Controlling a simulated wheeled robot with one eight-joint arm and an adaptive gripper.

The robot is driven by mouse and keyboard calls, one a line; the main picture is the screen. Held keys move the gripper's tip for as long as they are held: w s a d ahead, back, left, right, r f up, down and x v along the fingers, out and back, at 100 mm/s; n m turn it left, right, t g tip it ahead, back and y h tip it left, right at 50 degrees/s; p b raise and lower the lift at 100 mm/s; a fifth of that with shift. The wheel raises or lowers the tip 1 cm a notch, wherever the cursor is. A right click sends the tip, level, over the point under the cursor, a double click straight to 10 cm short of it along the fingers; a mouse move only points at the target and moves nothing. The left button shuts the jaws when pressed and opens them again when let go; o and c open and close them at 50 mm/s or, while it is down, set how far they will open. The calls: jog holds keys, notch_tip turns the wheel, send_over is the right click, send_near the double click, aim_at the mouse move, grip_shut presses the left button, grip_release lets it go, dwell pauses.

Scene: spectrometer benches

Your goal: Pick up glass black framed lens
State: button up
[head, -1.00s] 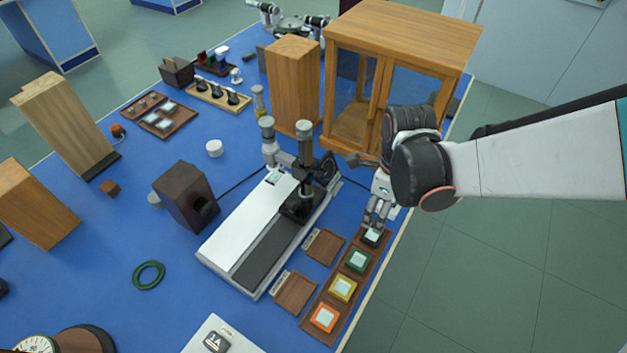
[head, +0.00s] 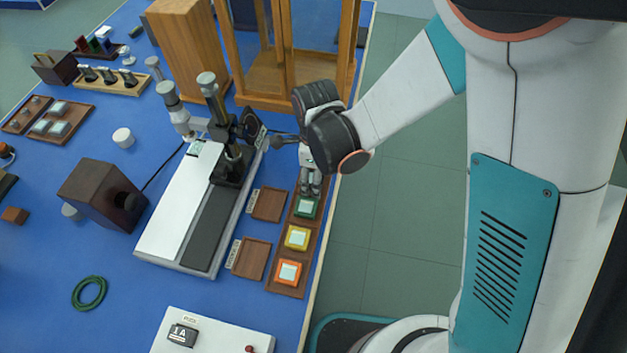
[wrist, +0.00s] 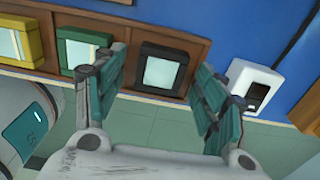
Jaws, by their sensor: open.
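The black framed lens (wrist: 160,71) is a square of pale glass in a dark frame, lying in a long brown wooden tray (wrist: 60,67). In the wrist view it shows between the two fingers of my gripper (wrist: 165,85), which are spread open on either side and hold nothing. In the head view my gripper (head: 311,189) points down over the far end of the tray and hides the black lens. The green framed lens (head: 306,207) sits next to it, then the yellow one (head: 297,237) and the orange one (head: 288,272).
Two small brown trays (head: 269,204) lie left of the lens tray, beside a bench instrument (head: 205,190) with upright posts. A wooden glazed cabinet (head: 288,85) stands behind my gripper. A white block (wrist: 255,88) is right of the lens in the wrist view. The table edge is close.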

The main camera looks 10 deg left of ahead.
jog(key=c, duration=1.1)
jog(key=shift+r, duration=0.2)
